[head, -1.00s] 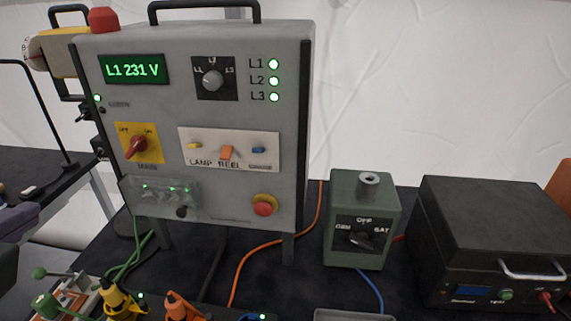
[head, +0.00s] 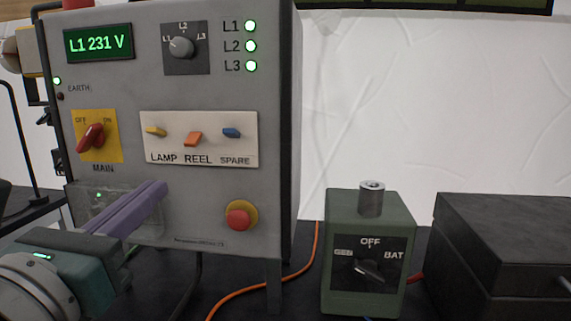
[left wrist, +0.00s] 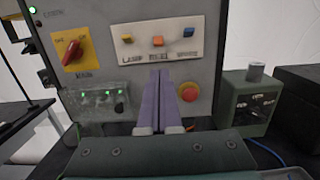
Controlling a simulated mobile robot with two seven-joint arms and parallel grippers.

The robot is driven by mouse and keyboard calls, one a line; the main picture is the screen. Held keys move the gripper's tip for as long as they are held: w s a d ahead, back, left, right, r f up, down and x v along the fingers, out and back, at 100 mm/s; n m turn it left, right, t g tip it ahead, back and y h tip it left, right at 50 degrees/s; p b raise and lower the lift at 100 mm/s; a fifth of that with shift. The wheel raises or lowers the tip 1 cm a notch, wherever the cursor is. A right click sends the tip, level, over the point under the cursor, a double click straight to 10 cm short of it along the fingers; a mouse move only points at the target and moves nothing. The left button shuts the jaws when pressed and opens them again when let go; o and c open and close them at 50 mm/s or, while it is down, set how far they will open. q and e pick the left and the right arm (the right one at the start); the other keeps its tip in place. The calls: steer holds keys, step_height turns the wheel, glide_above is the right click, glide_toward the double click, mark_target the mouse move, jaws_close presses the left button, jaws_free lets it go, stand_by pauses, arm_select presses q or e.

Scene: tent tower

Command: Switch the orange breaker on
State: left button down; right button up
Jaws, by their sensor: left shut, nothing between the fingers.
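The orange breaker (head: 193,139) is a small toggle in the middle of a white strip on the grey panel, above the label REEL. Its lever sits a little lower than the yellow and blue ones beside it. It also shows in the left wrist view (left wrist: 157,41). My left gripper (head: 160,187) has its purple fingers shut and empty. The fingertips are below the orange breaker and to its left in the head view, apart from it. My right gripper is not in view.
The yellow lamp breaker (head: 155,131) and blue spare breaker (head: 231,132) flank it closely. A red main switch (head: 91,138) is to the left, a red mushroom button (head: 241,215) below right. A green box (head: 368,255) stands right of the panel.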

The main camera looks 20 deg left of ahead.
mark_target(193, 140)
arm_select(q)
steer(key=p+x, duration=0.1)
steer(key=x, duration=0.9)
